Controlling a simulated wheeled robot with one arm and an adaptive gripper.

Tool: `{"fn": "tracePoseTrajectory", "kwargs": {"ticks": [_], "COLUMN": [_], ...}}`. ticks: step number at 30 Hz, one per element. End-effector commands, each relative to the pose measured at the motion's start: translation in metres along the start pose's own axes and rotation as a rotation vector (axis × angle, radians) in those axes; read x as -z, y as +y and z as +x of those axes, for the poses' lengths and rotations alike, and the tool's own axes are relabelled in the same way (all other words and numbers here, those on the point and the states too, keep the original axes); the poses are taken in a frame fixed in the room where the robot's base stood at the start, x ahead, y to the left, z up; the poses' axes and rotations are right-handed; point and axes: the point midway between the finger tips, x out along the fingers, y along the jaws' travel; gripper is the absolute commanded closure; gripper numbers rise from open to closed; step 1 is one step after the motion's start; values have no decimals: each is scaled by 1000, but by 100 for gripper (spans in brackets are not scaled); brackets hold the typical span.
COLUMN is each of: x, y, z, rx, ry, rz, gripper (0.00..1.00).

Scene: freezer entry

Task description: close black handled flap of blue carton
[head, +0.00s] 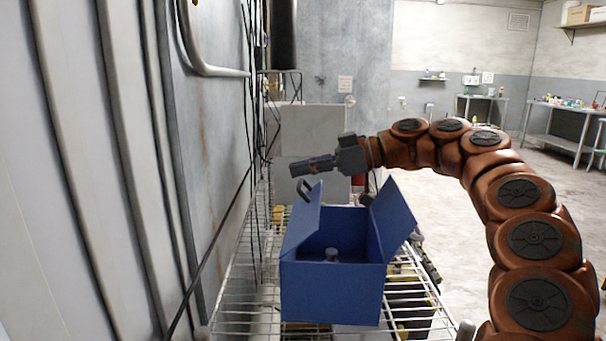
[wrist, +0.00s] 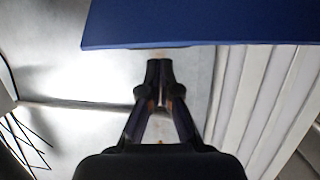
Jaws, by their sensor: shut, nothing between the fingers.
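The blue carton (head: 331,293) stands open on a wire shelf. Its left flap (head: 303,218) is raised and carries a black handle (head: 306,189) near its top edge. Its right flap (head: 393,218) also stands up, tilted outward. My gripper (head: 295,169) is shut and empty, reaching in from the right, just above and behind the handled flap. In the wrist view, the shut fingertips (wrist: 159,64) lie just below the edge of a blue panel (wrist: 200,22); which part of the carton it is, and whether they touch, I cannot tell.
A small grey object (head: 331,254) stands inside the carton. The wire shelf (head: 243,300) runs close along a ribbed metal wall (head: 110,170) on the left. Dark items lie under the shelf at the right. Open floor (head: 450,230) lies to the right.

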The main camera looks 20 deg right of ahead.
Motion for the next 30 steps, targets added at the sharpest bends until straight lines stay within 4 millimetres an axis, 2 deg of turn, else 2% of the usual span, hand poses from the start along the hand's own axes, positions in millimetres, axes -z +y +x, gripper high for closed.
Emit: {"fn": "tracePoseTrajectory", "kwargs": {"ticks": [9, 17, 30], "x": [38, 64, 85], "y": [0, -2, -2], "z": [-9, -16, -22], "rx": [-1, 1, -1], "ry": [1, 3, 5], "rz": [-5, -6, -5], "gripper": [100, 100, 100]}}
